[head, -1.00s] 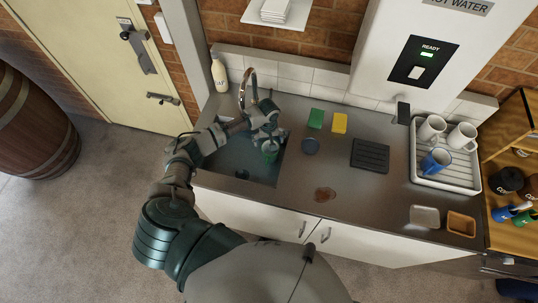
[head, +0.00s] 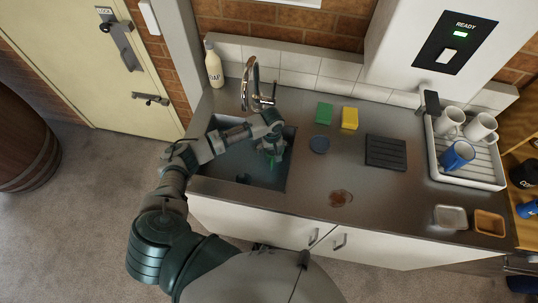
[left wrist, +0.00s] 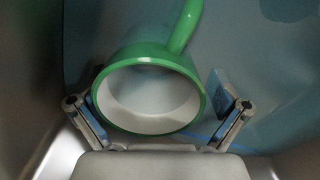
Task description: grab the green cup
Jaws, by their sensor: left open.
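The green cup (left wrist: 150,125) has a white inside and faces its opening toward the left wrist camera, its handle pointing up in that view. It is down in the sink (head: 220,165). In the head view only a bit of green (head: 273,161) shows below my left gripper (head: 270,150), which hides the rest. My left gripper is open, with one finger on each side of the cup in the left wrist view. I cannot tell whether the fingers touch it. My right gripper is not in view.
The tap (head: 251,88) stands close behind my left gripper, with a soap bottle (head: 214,66) to its left. Green (head: 324,113) and yellow (head: 350,118) sponges lie right of the sink. A drying rack (head: 480,177) holds white mugs and a blue mug (head: 457,156).

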